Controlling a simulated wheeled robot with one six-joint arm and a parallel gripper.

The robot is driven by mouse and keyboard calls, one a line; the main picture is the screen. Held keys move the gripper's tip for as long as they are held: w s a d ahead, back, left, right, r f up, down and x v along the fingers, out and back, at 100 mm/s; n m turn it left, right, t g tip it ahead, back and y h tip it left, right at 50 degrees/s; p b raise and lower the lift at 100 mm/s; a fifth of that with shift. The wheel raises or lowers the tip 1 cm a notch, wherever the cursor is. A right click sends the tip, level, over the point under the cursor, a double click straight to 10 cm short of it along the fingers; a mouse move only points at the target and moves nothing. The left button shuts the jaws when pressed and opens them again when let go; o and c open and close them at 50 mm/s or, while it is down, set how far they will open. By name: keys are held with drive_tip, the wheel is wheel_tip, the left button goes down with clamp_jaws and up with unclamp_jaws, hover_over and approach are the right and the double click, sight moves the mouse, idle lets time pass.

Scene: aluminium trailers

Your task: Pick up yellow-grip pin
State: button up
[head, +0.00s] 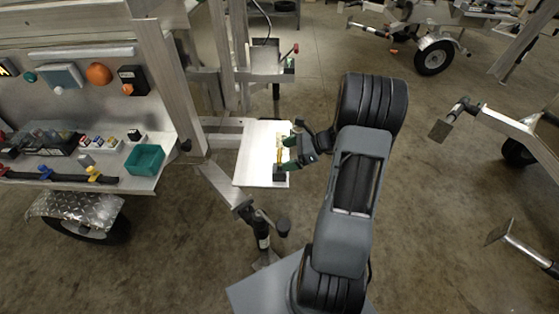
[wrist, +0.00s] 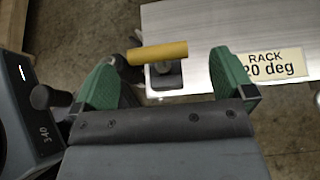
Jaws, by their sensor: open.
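The yellow-grip pin (wrist: 158,53) shows in the wrist view with its yellow handle lying crosswise above a dark block (wrist: 168,79) at the edge of a light metal plate. My gripper (wrist: 170,72) is open, its green fingers on either side of the pin. The handle's left end is close to the left finger, with a wider gap on the right; I cannot tell whether it touches. In the head view the pin (head: 280,156) is a small yellow spot by the green fingertips of my gripper (head: 289,153). The pin's lower part is mostly hidden.
The pale plate (head: 257,135) carries a label reading "RACK 20 deg" (wrist: 270,66). A trailer shelf at left holds a teal bin (head: 145,160) and several small parts. A jack post (head: 262,235) stands below the plate.

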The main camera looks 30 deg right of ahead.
drive_tip(key=shift+b+x, duration=0.6)
drive_tip(key=shift+x, duration=2.2)
drive_tip(key=shift+s, duration=0.1)
drive_tip(key=shift+c, duration=0.2)
drive_tip(key=c, duration=0.7)
